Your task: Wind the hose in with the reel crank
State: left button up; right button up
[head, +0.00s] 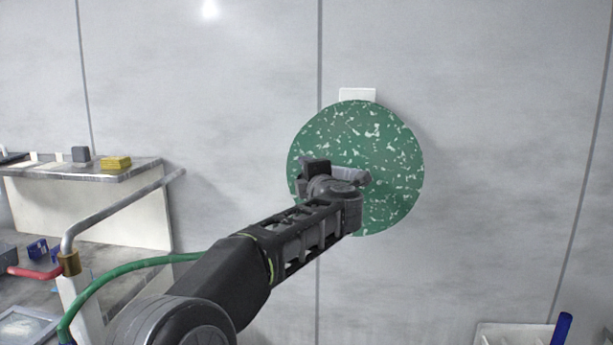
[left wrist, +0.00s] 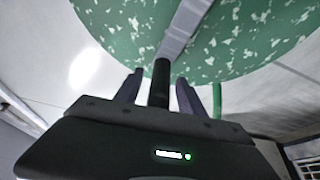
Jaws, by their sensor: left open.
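The hose reel (head: 385,135) is a green disc with pale specks, mounted on the grey wall. Its disc also fills the top of the left wrist view (left wrist: 115,35). There a grey crank arm (left wrist: 183,28) crosses the disc, with a dark handle (left wrist: 161,80) at its end. My left gripper (head: 330,180) is in front of the reel. Its jaws (left wrist: 157,88) are open, with one finger on each side of the handle; contact cannot be told. The green hose (head: 140,263) runs low at the left, partly hidden behind my arm. My right gripper is out of view.
A bench (head: 95,215) with a raised shelf (head: 60,178) stands at the left, holding small blocks and a yellow block (head: 116,162). A grey bent pipe (head: 120,207) rises beside it. A pale bin (head: 500,335) is at the lower right. The wall right of the reel is clear.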

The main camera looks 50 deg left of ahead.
pick_arm(q)
jog(key=b+v, duration=0.1)
jog(key=v, duration=0.6)
jog(key=shift+s+d, duration=0.2)
jog(key=shift+d, duration=0.15)
